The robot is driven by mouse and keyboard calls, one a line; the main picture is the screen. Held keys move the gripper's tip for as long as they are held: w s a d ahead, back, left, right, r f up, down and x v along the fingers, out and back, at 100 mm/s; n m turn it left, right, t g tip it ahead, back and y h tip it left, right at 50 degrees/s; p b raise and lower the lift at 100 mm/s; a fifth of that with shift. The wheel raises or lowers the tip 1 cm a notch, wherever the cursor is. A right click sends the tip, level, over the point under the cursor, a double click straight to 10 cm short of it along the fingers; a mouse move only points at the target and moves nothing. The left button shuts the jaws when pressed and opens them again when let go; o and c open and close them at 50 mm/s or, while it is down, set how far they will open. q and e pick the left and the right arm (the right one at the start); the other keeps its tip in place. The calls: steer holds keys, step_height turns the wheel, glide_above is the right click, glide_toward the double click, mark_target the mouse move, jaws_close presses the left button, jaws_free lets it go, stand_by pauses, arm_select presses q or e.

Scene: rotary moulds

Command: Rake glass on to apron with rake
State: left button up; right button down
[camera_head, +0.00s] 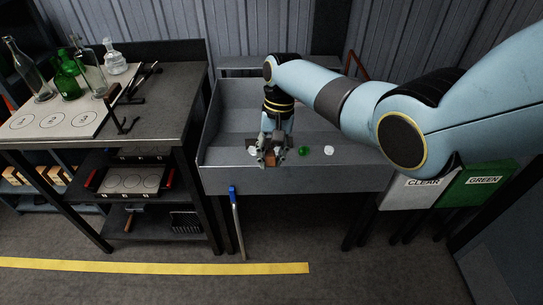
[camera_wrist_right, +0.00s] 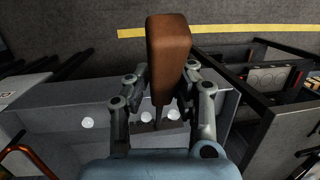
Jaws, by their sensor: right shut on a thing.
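My right gripper (camera_head: 270,150) is shut on the brown handle of the rake and hangs over the front part of the grey trough. In the right wrist view the brown handle (camera_wrist_right: 168,50) stands between the fingers. A green glass piece (camera_head: 303,150) and a clear piece (camera_head: 329,150) lie to the right of the gripper. Another pale piece (camera_head: 252,150) lies close to its left. I cannot tell which part of the trough (camera_head: 350,178) is the apron. My left gripper is out of view.
A dark workbench (camera_head: 170,85) with a numbered board, bottles and tools stands left of the trough. CLEAR (camera_head: 410,192) and GREEN (camera_head: 482,181) bins stand at the right. A blue-topped pole (camera_head: 236,215) stands before the trough. A yellow line (camera_head: 150,267) crosses open floor.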

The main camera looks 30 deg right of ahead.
stand_by(0.3)
steer(key=shift+w+a+v, duration=0.1)
steer(key=shift+a+v, duration=0.1)
steer(key=shift+v, duration=1.45)
steer(key=shift+w+a+v, duration=0.1)
steer(key=shift+a+v, duration=0.05)
steer(key=shift+v, duration=1.55)
steer(key=shift+a+v, duration=0.2)
steer(key=shift+v, duration=1.45)
